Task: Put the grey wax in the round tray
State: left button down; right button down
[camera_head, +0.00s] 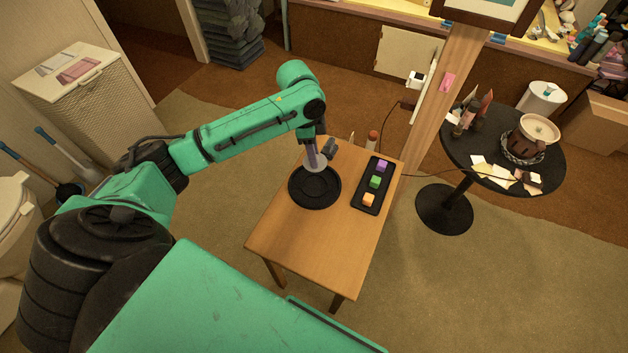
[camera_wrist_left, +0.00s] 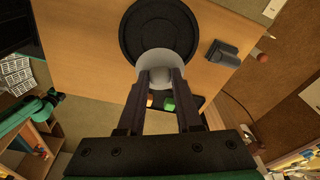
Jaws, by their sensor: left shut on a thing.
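My left gripper (camera_head: 312,162) is above the far part of a black round tray (camera_head: 316,189) on the small wooden table. In the left wrist view its two fingers (camera_wrist_left: 161,76) are shut on the grey wax (camera_wrist_left: 160,80). A pale grey rounded shape (camera_wrist_left: 150,57) shows around the fingertips, and I cannot tell whether it is part of the wax. The round tray (camera_wrist_left: 158,16) is just beyond it in that view, and its surface looks empty. I cannot tell how high the wax is above it. My right gripper is not in view.
A black rectangular tray (camera_head: 362,204) on the right holds purple (camera_head: 382,165), green (camera_head: 376,181) and orange (camera_head: 369,199) cubes. A dark grey object (camera_head: 329,149) stands near the far table edge. The table's near half (camera_head: 310,240) is clear. A round black table (camera_head: 490,150) stands further right.

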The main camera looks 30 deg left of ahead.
pick_arm(q)
notch_tip(320, 180, down, 11)
jog(key=shift+r+b, duration=0.2)
jog(key=shift+b, duration=0.45)
jog(key=c, duration=0.6)
grip_release()
jog(key=r, duration=0.4)
jog(key=a+r+p, duration=0.1)
jog(key=r, duration=0.3)
jog(key=r+p, duration=0.1)
jog(key=r, duration=0.3)
jog(key=shift+s+a, duration=0.25)
jog(key=shift+s, duration=0.15)
jog(key=shift+a, duration=0.1)
